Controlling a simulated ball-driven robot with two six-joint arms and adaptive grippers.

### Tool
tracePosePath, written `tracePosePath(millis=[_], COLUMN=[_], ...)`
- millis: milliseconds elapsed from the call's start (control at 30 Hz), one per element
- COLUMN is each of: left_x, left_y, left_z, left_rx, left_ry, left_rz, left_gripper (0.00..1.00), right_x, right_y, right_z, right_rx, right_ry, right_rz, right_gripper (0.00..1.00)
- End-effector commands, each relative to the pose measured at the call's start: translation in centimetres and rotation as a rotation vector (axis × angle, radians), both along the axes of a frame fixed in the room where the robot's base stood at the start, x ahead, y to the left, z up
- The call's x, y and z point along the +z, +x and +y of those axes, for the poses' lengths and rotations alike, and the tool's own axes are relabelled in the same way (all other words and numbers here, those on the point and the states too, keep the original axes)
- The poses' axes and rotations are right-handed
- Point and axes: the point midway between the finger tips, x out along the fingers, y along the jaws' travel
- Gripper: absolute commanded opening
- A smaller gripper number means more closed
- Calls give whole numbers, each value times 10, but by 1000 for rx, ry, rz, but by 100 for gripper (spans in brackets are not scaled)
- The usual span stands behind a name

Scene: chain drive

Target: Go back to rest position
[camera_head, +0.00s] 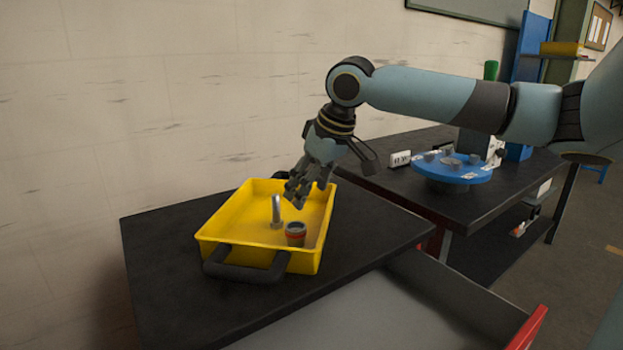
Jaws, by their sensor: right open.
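My right gripper (309,190) hangs from the right arm, pointing down over the back right part of a yellow tray. Its fingers are apart and nothing shows between them. The yellow tray (222,222) stands on a black table and has a dark handle (245,263) at its front. In the tray stand a slim grey metal part (277,211) and a short dark cylinder with a red band (296,234), both apart from the fingers. My left gripper is not in view.
A black table (160,285) bears the tray, with an open drawer (375,315) below it. A wall stands behind.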

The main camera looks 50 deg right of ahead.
Motion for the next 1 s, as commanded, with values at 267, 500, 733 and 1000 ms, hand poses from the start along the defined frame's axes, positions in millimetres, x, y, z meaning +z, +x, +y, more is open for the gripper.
tracePosePath(millis=[267, 500, 733, 1000], left_x=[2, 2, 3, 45], left_y=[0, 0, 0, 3], left_z=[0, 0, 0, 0], left_rx=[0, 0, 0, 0], left_ry=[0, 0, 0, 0], left_rz=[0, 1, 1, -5], left_gripper=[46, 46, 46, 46], right_x=[6, 6, 7, 53], right_y=[-3, -3, -3, -2], right_z=[1, 1, 1, 1], right_rx=[1, 0, 0, 0], right_ry=[2, 1, 1, 1], right_rz=[1, 1, 1, -6], right_gripper=[66, 66, 66, 66])
